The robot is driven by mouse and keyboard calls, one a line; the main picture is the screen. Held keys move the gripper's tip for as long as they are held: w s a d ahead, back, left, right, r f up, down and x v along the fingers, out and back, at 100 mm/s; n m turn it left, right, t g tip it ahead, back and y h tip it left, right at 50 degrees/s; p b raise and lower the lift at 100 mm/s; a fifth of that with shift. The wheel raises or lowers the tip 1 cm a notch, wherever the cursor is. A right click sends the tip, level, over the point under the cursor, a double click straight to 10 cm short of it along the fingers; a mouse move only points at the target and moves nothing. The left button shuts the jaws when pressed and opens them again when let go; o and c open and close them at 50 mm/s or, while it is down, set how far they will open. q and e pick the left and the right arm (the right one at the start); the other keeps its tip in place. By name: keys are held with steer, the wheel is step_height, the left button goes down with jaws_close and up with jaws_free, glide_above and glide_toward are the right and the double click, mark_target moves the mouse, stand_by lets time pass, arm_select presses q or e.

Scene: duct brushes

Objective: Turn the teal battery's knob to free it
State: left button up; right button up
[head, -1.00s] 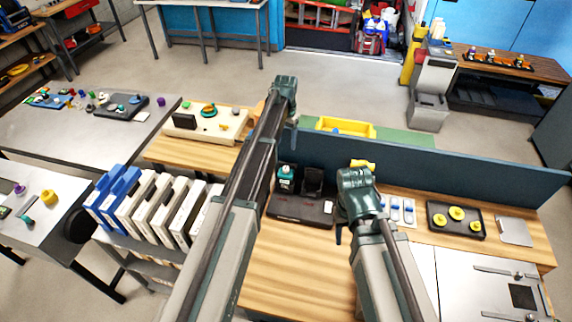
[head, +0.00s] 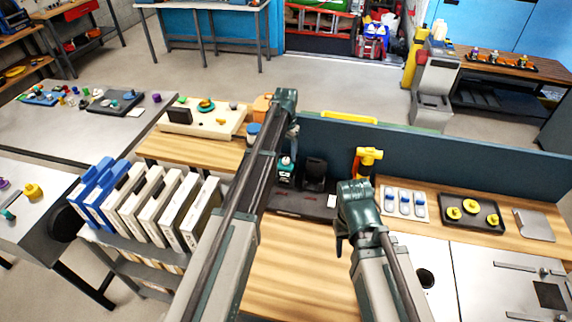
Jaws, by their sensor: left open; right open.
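A teal-and-black battery (head: 286,180) with a pale top stands at the left end of a black charger base (head: 300,203) on the wooden bench. My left arm covers its left side, and its knob is too small to make out. My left gripper (head: 293,131) is beyond and above the battery, near the blue divider, and is apart from it. It is open, with its fingers mostly hidden. My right gripper (head: 343,243) is open, in front of and right of the charger, above the bench. It looks empty.
A yellow-and-black tool (head: 367,162) stands right of the charger, near the blue divider (head: 450,160). A tray with yellow parts (head: 466,213) and a blue-and-white set (head: 404,204) lie further right. Upright cases (head: 150,205) stand left. Bare wood (head: 290,270) lies between my arms.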

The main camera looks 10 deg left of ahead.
mark_target(287, 159)
arm_select(q)
step_height(287, 159, down, 2)
steer(key=shift+f+b, duration=0.15)
steer(key=shift+b, duration=0.5)
jaws_close()
